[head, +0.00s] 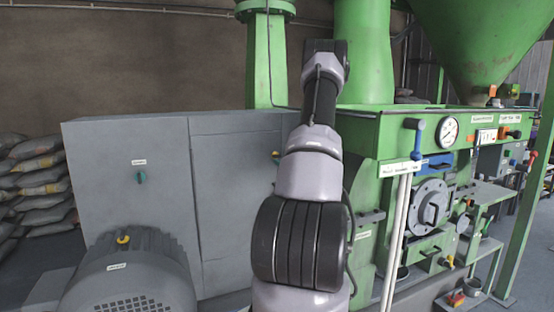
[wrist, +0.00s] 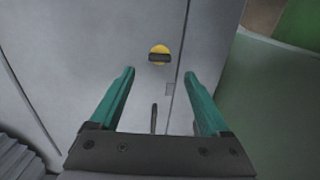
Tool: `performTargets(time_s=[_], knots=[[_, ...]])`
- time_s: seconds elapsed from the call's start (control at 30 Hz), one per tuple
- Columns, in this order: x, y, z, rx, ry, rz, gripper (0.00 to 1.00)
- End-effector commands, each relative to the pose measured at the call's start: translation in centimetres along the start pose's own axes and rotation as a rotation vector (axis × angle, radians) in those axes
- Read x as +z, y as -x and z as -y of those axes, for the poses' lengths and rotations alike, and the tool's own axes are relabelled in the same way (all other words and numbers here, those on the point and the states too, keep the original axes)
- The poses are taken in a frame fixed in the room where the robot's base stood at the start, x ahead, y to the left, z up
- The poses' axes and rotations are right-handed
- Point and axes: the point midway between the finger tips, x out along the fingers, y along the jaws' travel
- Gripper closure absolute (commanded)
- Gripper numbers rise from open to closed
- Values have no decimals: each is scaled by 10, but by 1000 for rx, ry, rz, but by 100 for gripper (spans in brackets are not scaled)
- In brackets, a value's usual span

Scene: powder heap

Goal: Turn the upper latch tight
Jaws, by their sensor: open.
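A latch (wrist: 159,55) with a dark horizontal bar on a round yellow plate shows near the top middle of the wrist view, on a grey cabinet door. Its bar lies across the door seam's direction. My gripper (wrist: 159,74) is open and empty, with one teal finger on each side below the latch in the picture. The fingers look apart from the latch; the exact gap is unclear.
A dark upright handle (wrist: 154,118) sits below the latch, between the fingers in view. The grey cabinet (head: 125,215) carries a teal knob (head: 140,177). A grey motor (head: 130,280) stands in front, and green machinery (head: 365,60) stands to the right.

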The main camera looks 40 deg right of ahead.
Motion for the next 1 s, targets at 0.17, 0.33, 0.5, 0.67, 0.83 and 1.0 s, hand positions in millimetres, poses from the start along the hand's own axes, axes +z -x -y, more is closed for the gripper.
performTargets(time_s=[0.17,0.33,0.5,0.67,0.83,1.0], knots=[[0,-36,0,2,1,2,20],[0,-62,-1,3,1,1,20],[0,-74,-1,2,1,0,20],[0,-76,-1,2,1,-1,20],[0,-76,-1,2,1,-1,31],[0,-76,-1,2,1,-1,96]])
